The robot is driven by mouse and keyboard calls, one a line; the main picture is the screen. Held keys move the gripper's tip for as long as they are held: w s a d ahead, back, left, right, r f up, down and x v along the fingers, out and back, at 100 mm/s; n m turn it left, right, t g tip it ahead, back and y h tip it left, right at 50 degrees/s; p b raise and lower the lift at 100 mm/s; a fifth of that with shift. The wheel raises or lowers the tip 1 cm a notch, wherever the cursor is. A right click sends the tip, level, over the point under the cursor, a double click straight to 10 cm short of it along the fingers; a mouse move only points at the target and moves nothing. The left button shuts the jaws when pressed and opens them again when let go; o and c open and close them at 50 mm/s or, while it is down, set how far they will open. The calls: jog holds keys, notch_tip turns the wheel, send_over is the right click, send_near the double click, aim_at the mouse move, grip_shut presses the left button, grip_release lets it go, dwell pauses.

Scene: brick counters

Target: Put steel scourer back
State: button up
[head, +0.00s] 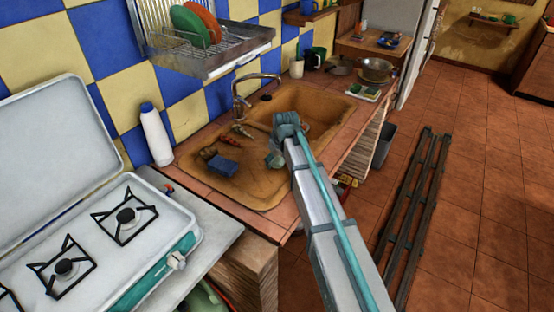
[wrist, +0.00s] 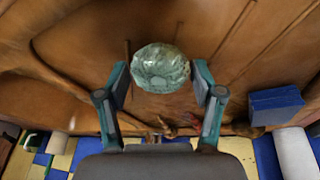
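A round, crinkled grey-green thing, seemingly the steel scourer (wrist: 161,68), lies between the fingertips in the wrist view. In the head view it shows as a small pale grey-green lump (head: 275,159) in the brown sink (head: 258,196), just below and left of my gripper (head: 286,132). In the wrist view my gripper (wrist: 160,78) is open, with a finger on each side of the scourer and a visible gap at both sides. I cannot tell how far above the sink floor the fingertips are.
A blue sponge (head: 223,166) and small orange-brown items (head: 208,152) lie in the sink left of the gripper. A tap (head: 250,92) rises behind it. A dish rack (head: 220,50) hangs above. A white bottle (head: 155,135) and a gas stove (head: 100,235) stand left.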

jog(key=shift+o, duration=0.3)
jog(key=shift+r, duration=0.2)
jog(key=b+v, duration=0.2)
jog(key=v, duration=1)
jog(key=shift+w+d, duration=0.1)
